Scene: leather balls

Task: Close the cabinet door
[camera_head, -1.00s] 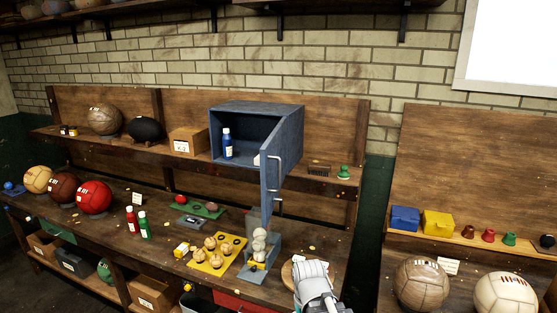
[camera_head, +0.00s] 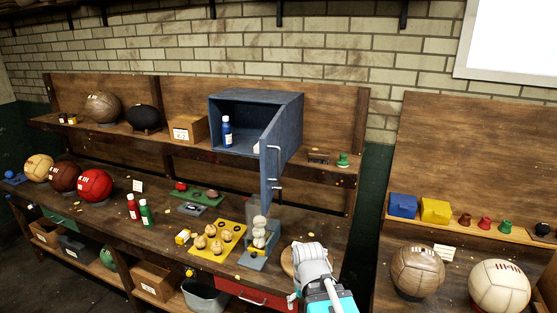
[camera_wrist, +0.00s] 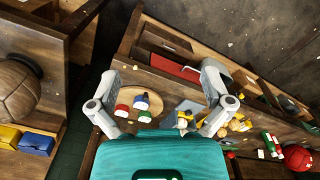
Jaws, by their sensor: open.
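The blue-grey cabinet (camera_head: 290,106) stands on the upper shelf in the head view. Its door (camera_head: 271,165) is swung open toward the front, with a metal handle on its face. A blue bottle (camera_head: 227,132) stands inside the cabinet. My gripper (camera_wrist: 162,90) is open and empty in the wrist view, its two fingers spread above the bench. In the head view my gripper (camera_head: 308,258) is below and to the right of the door, apart from it. The cabinet is not clearly visible in the wrist view.
A clear stand with pale balls (camera_head: 259,236) is on the bench below the door. A yellow tray of small balls (camera_head: 236,230) lies left of it. A round board (camera_wrist: 142,97) with small jars sits under my gripper. A red drawer (camera_head: 241,293) is at the bench front.

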